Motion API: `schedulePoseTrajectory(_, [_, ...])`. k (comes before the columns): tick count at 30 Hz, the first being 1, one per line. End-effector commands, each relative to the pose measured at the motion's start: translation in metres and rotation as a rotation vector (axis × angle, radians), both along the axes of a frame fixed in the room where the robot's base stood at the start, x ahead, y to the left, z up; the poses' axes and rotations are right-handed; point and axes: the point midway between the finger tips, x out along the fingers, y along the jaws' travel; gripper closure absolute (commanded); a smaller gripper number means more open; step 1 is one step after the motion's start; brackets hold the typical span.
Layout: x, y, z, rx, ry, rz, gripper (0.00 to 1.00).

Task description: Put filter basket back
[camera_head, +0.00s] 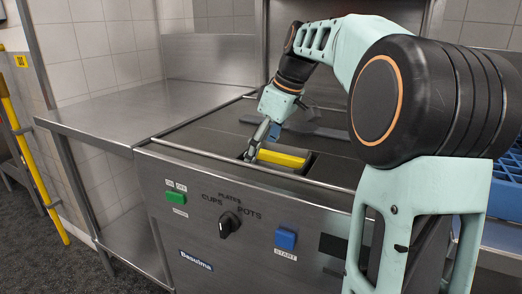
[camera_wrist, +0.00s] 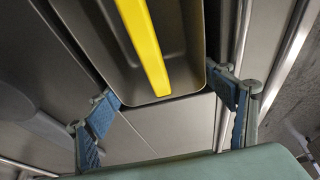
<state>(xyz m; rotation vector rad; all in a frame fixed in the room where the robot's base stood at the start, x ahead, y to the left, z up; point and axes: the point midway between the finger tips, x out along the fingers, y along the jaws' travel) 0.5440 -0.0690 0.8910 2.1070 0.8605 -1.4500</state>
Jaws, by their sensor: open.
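The filter basket (camera_wrist: 190,72) is a grey tray with a bright yellow bar handle (camera_wrist: 146,45) along its middle. In the head view the yellow handle (camera_head: 282,158) shows at an opening in the top of the dishwashing machine, and most of the basket is hidden. I cannot tell how deeply it sits. My gripper (camera_head: 262,144) is low over the machine top at the handle's left end. In the wrist view my gripper (camera_wrist: 168,103) is open, its blue-padded fingers spread to either side of the basket's near end. Nothing is held between them.
The steel machine front (camera_head: 235,255) carries a green switch, a black knob and a blue start button. A clear steel side table (camera_head: 120,112) is at left. A blue rack (camera_head: 508,185) stands at far right. A dark flat piece (camera_head: 320,131) lies behind the basket.

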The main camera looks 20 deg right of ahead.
Motion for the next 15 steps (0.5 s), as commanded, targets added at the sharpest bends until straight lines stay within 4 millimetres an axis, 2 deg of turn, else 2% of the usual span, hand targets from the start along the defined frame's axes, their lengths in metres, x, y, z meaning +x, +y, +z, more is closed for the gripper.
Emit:
schedulePoseTrajectory(1, [-0.005,-0.002,-0.011,0.002,0.027,0.002,0.09])
schedulePoseTrajectory(7, [-0.007,-0.005,0.002,0.001,0.023,0.001,0.09])
schedulePoseTrajectory(15, [-0.019,-0.018,0.060,-0.003,0.004,-0.003,0.09])
